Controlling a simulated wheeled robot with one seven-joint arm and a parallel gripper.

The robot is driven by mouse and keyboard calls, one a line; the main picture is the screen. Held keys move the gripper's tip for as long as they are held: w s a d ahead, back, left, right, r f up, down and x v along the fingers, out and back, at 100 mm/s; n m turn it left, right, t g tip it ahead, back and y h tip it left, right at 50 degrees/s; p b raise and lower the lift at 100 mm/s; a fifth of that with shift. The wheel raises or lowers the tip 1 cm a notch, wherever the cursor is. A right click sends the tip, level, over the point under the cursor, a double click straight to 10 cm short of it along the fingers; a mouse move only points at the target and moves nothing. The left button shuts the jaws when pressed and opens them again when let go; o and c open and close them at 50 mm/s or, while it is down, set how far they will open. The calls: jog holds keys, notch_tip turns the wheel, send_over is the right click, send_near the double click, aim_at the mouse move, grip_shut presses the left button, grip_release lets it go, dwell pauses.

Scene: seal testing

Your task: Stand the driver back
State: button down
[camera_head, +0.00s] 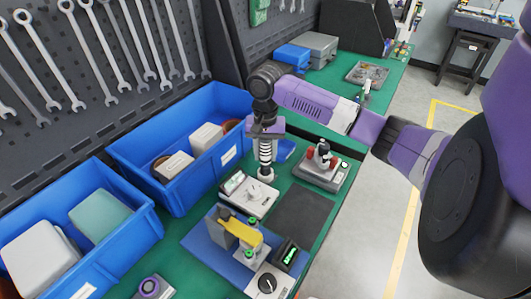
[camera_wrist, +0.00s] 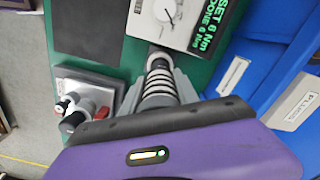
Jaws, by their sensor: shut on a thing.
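The driver looks like a slim grey shaft with dark ringed bands (camera_head: 265,153); it also shows in the wrist view (camera_wrist: 159,82). It is roughly upright, and its lower end meets a pale collar beside the white torque unit. My gripper (camera_head: 264,142) is above the bench and shut on the driver; its grey fingers (camera_wrist: 160,92) lie on both sides of it in the wrist view. The torque unit (camera_head: 250,196) has a dial, and its label reads 6 Nm in the wrist view (camera_wrist: 192,18). Whether the driver's lower end is seated in the collar I cannot tell.
Blue bins (camera_head: 178,195) holding boxes stand left of the driver. A grey device with red parts (camera_head: 320,170) is to the right. A blue-based fixture with a yellow lever (camera_head: 238,236) is in front. A dark mat (camera_head: 302,214) lies bare on the green bench.

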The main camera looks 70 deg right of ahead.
jog(key=shift+f, duration=0.2)
dwell(0.5)
jog(key=shift+f, duration=0.3)
jog(key=shift+f, duration=0.65)
dwell(0.6)
jog(key=shift+f+p, duration=0.15)
jog(key=shift+p, duration=0.25)
dwell(1.2)
jog(key=c, duration=0.8)
grip_release()
jog(key=shift+c, duration=0.2)
jog(key=shift+f, duration=0.1)
notch_tip(320, 180, up, 9)
jog(key=p, duration=0.9)
